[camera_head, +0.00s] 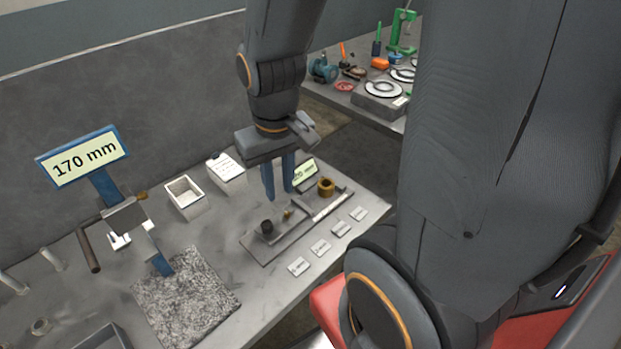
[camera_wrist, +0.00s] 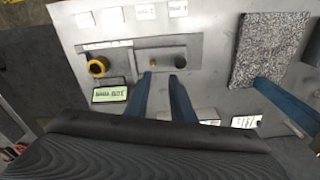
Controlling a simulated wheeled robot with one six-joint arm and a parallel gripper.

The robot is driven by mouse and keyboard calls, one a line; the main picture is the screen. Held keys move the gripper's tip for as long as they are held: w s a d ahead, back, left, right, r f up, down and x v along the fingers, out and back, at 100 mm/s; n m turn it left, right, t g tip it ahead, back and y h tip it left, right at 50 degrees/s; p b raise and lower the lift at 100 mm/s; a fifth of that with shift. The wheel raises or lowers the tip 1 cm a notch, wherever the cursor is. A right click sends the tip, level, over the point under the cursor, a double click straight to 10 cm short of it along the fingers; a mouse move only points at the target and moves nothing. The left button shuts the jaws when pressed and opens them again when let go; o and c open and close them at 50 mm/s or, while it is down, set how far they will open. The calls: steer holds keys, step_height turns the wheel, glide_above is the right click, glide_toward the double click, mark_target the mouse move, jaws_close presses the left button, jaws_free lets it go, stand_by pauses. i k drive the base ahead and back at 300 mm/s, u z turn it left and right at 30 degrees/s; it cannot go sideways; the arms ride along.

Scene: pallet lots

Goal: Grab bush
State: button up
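A dark round piece (camera_head: 267,227) and a small brass-coloured piece (camera_head: 287,215) lie in the tray. My gripper (camera_head: 280,195) hangs above the tray, to the left of the bush and apart from it. Its two blue fingers are spread with nothing between them, as the wrist view (camera_wrist: 160,77) also shows.
A small display (camera_head: 305,173) stands close behind the bush. Several white labels (camera_head: 320,248) line the front. A blue-framed "170 mm" gauge (camera_head: 83,157) rises over a speckled granite plate (camera_head: 187,300) at the left. White boxes (camera_head: 184,194) stand behind. Another bench holds tools.

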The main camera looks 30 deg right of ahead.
mark_target(325, 185)
steer(key=k, duration=1)
steer(key=z, duration=1.9)
steer(key=i, duration=1.1)
steer(key=u, duration=1.8)
